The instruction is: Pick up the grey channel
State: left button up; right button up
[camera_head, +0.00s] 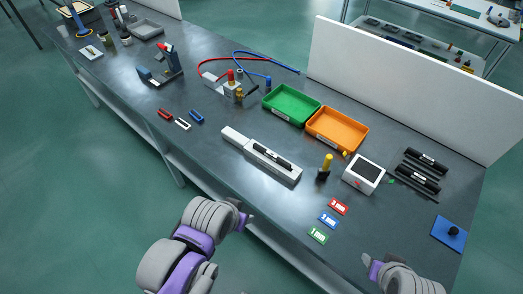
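A long light grey piece (236,138), which looks like the grey channel, lies on the dark bench near its front edge, in the middle of the view. A black bar (262,151) rests along its top. My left gripper (248,216) is in front of the bench edge, below and to the left of the channel's near end, apart from it. My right gripper (372,266) is at the lower right, well away from the channel. Both show only small purple tips, so I cannot see whether they are open or shut.
Green tray (291,104) and orange tray (337,130) stand behind the channel. A yellow-topped knob (326,165), white box (364,174) and coloured cards (329,219) lie to its right. Small red, white and blue clips (183,124) lie left. A white panel (420,85) bounds the back.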

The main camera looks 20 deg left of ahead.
aim_at(246, 145)
jog(key=i+j+z, duration=0.15)
jog(key=j+z, duration=0.2)
jog(key=j, duration=1.4)
jog(key=k+j+z, duration=0.1)
jog(key=j+z, duration=0.3)
jog(key=j, duration=1.35)
